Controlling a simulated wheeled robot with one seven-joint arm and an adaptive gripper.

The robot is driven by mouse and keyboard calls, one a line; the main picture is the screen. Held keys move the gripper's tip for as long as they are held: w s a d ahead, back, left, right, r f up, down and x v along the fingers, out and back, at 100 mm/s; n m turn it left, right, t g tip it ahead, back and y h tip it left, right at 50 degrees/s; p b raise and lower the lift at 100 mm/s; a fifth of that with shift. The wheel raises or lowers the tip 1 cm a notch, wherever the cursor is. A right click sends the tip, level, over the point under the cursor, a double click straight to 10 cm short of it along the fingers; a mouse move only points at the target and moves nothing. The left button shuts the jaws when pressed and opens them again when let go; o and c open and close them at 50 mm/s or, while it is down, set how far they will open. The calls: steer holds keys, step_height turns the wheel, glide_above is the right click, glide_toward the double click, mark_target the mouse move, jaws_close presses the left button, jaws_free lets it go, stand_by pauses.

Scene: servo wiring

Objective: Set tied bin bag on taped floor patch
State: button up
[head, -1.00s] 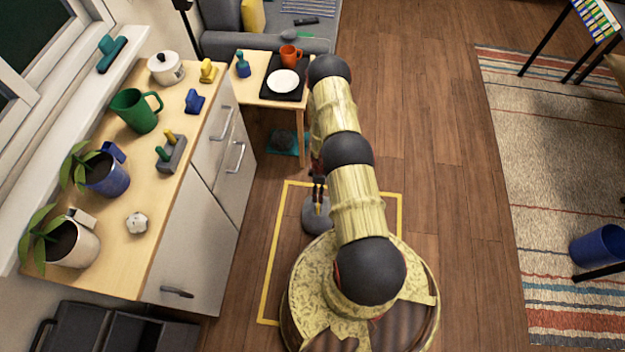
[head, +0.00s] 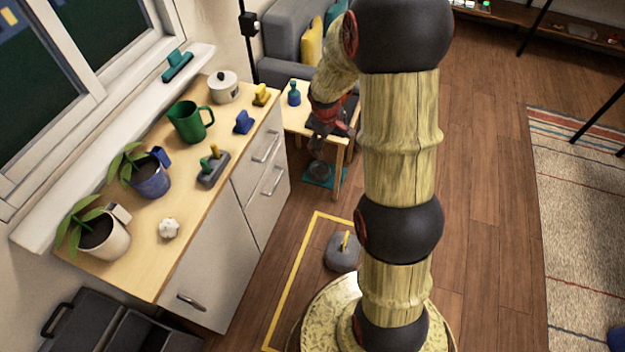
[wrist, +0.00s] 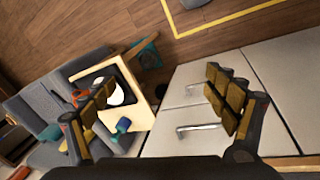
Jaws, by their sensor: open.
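The tied bin bag (head: 342,252) is dark grey with a yellow tie on top. It sits on the floor inside the yellow taped outline (head: 292,262), near its far edge. In the wrist view, part of the bag (wrist: 192,3) shows at the top edge, within the yellow tape (wrist: 232,18). My gripper (head: 322,135) is raised over the small side table's near edge, apart from the bag. Its fingers (wrist: 160,100) are spread wide with nothing between them. My arm and base hide the right part of the taped patch in the head view.
A wooden counter (head: 140,262) with pots, a green jug and small tools runs along the left. The small side table (head: 298,120) stands beyond the patch, a teal mat (head: 322,178) below it. Open wooden floor lies right of my arm, before the striped rug (head: 580,230).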

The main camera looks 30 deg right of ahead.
steer(key=s+a+r+m, duration=0.1)
steer(key=s+a+r, duration=0.15)
steer(key=r, duration=0.35)
steer(key=s+a+r, duration=0.1)
steer(key=a+r, duration=0.2)
steer(key=r, duration=0.2)
steer(key=s+a+r+m+t+y, duration=0.1)
steer(key=s+a+r, duration=0.6)
steer(key=s, duration=0.4)
steer(key=s+a+r+m+t+y, duration=0.1)
steer(key=s+a+r+t, duration=0.1)
steer(key=s+a+r, duration=0.5)
steer(key=s+a, duration=0.2)
steer(key=s, duration=0.2)
steer(key=shift+s+r+m+y, duration=0.3)
steer(key=shift+r+m, duration=0.05)
steer(key=shift+m, duration=0.05)
steer(key=shift+a, duration=0.1)
